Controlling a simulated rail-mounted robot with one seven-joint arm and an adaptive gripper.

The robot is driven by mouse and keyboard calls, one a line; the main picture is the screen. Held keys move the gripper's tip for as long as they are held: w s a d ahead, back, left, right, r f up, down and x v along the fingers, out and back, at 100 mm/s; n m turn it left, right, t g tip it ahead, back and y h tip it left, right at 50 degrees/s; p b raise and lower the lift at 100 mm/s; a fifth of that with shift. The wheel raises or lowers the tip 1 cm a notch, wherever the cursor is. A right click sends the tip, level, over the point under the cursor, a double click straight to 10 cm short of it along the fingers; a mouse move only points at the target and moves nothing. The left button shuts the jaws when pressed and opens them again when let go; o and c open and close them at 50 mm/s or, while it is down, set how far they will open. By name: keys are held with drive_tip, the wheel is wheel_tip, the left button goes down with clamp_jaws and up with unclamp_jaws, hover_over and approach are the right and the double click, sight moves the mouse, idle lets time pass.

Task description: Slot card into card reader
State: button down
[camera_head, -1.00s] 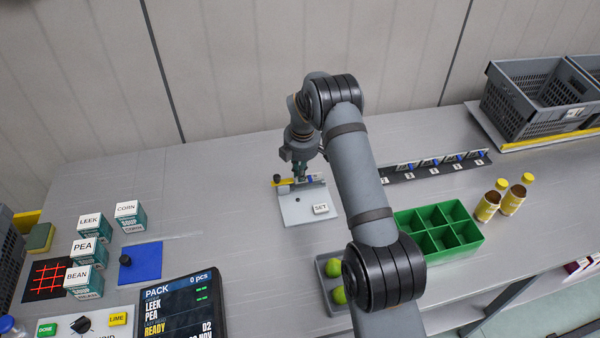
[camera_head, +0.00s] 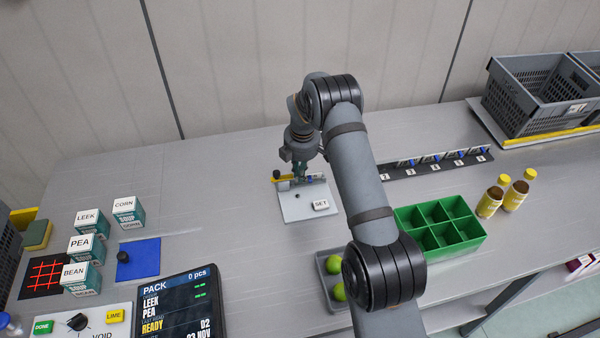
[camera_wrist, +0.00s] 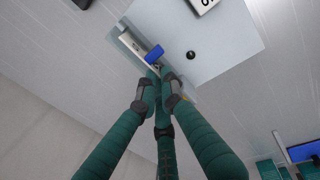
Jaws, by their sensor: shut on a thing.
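The card reader (camera_head: 296,207) is a pale plate with a white SET button (camera_head: 320,205) and a raised bar along its far edge, yellow at the left end. My gripper (camera_head: 300,179) is over that bar, pointing down. In the wrist view my gripper (camera_wrist: 159,74) has its green fingers drawn together, shut on a small blue card (camera_wrist: 154,53). The card lies at the reader's bar (camera_wrist: 133,45), at the plate's edge (camera_wrist: 225,45). The fingertips hide part of the card, and I cannot tell whether it is in the slot.
A dark numbered rack (camera_head: 425,167) with several cards stands to the right; its leftmost place looks empty. A green divided tray (camera_head: 440,232), yellow-capped bottles (camera_head: 502,197) and a grey crate (camera_head: 535,95) are also right. Labelled boxes (camera_head: 85,248) and a blue mat (camera_head: 139,259) are left.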

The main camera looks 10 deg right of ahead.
drive_tip(key=shift+f, duration=0.25)
drive_tip(key=c, duration=1.8)
unclamp_jaws()
drive_tip(key=shift+c, duration=0.2)
wheel_tip(320, 180, up, 12)
drive_tip(key=s, duration=0.1)
drive_tip(key=shift+s, duration=0.4)
drive_tip(key=f, duration=0.3)
drive_tip(key=w+f, duration=0.1)
drive_tip(key=f, duration=0.5)
drive_tip(key=shift+w+f, duration=0.25)
drive_tip(key=shift+f, duration=0.1)
